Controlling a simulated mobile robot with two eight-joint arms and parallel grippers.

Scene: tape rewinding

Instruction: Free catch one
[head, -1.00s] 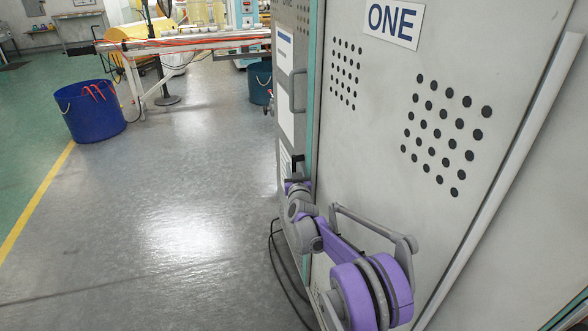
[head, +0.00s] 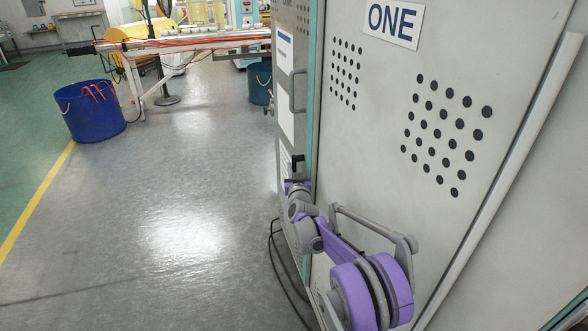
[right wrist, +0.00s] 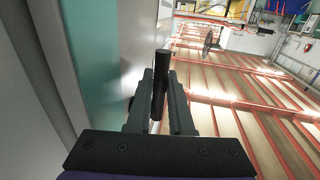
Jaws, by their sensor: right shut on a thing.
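The tall grey cabinet door marked ONE (head: 440,90) fills the right of the head view. My right arm reaches along its lower part to the cabinet's near edge. My right gripper (head: 297,177) is small there and partly hidden by my arm. In the right wrist view its two dark fingers (right wrist: 160,78) are shut on a black bar-shaped catch (right wrist: 161,68), which sticks out past the fingertips beside the teal cabinet edge (right wrist: 124,60). My left gripper is not in view.
A blue bin (head: 92,112) with red-orange things in it stands on the floor at left. A machine frame with rollers (head: 190,42) is at the back. Dark cables (head: 277,265) hang beside the cabinet. The grey floor in the middle is clear.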

